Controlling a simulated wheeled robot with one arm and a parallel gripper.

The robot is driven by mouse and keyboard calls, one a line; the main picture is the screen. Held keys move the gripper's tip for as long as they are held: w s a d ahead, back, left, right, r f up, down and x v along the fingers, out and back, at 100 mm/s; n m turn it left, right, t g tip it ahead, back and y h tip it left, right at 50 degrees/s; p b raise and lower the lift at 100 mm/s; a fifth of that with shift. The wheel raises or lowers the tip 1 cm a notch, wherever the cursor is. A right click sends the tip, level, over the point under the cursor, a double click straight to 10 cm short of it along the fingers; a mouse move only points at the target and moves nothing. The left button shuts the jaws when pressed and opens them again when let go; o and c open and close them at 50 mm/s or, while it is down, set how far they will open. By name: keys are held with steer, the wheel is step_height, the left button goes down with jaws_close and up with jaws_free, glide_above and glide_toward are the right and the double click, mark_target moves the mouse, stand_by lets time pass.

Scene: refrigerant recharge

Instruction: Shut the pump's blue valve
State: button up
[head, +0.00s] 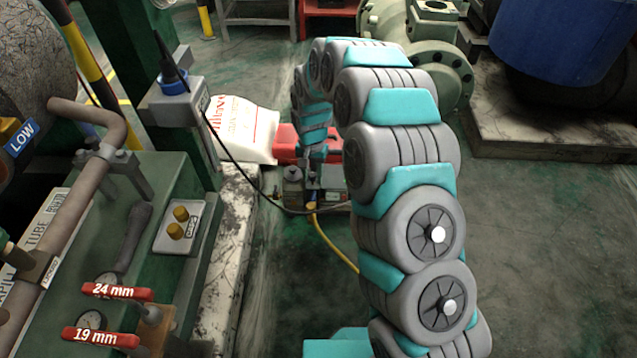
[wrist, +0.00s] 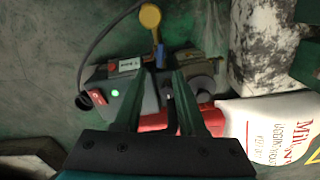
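The pump (wrist: 130,88) is a grey box on the floor in the wrist view, with a red switch (wrist: 97,98) and a lit green lamp. A small blue part (wrist: 160,56), which looks like the blue valve, stands at its top edge below a yellow fitting (wrist: 150,17). My gripper (wrist: 159,76) is open, its two dark fingers apart over the pump. The blue part lies just beyond the gap between the fingertips, and I see nothing held.
A white printed bag (head: 243,128) and a red object (head: 285,148) lie close behind the pump. A yellow hose (head: 333,250) and a black cable (head: 255,180) run near it.

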mark_target(313, 195)
steer(key=shift+f+b, duration=0.75)
steer(key=shift+f, duration=3.45)
steer(key=shift+c, duration=0.2)
jaws_close()
steer(key=shift+d+m+p, duration=0.1)
steer(key=shift+m+p, duration=0.2)
steer(key=shift+m, duration=1.2)
